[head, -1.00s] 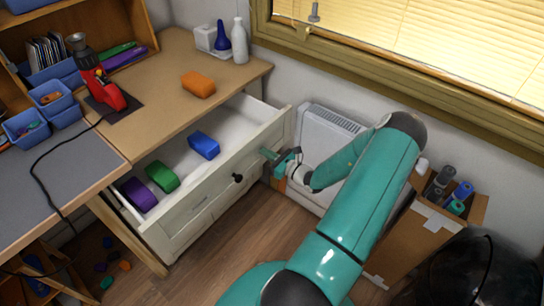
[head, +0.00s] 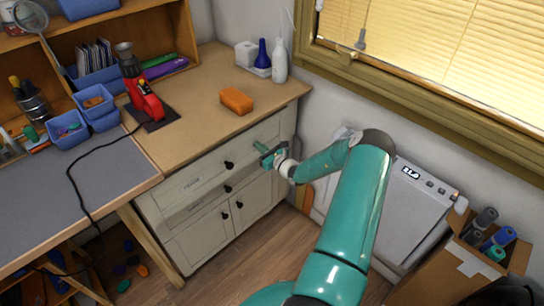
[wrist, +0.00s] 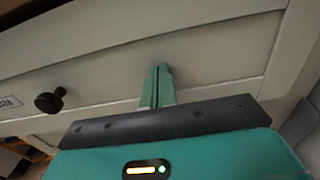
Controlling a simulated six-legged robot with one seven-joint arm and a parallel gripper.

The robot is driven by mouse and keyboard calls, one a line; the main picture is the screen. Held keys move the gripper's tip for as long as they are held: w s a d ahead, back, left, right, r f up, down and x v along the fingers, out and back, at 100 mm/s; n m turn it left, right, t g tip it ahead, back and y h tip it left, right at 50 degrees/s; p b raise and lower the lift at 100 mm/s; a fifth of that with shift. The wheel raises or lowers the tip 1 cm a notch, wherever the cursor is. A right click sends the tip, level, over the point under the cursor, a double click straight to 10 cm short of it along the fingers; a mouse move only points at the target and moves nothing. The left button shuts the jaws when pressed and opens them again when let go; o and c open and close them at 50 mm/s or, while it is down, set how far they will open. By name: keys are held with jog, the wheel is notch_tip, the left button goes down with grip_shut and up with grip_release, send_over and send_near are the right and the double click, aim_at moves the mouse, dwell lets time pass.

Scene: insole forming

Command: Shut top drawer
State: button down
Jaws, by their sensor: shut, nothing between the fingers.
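The top drawer (head: 205,174) of the white cabinet sits flush with the cabinet front in the head view, and its inside is hidden. It has a dark round knob (head: 228,164), which also shows at the left of the wrist view (wrist: 50,101). My gripper (head: 262,148) is shut and empty, with its fingertips at the right part of the drawer front. In the wrist view my gripper (wrist: 158,72) has both green fingers together, pointing at the pale front panel; I cannot tell if they touch it.
An orange block (head: 237,101) lies on the wooden desktop (head: 200,128) above the drawer. Another drawer and cupboard doors (head: 235,215) lie below.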

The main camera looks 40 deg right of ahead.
aim_at(253, 142)
jog(key=w, duration=0.4)
jog(key=shift+w, duration=0.2)
jog(key=shift+w+a+r, duration=0.1)
jog(key=shift+w+r, duration=0.05)
jog(key=shift+w, duration=0.1)
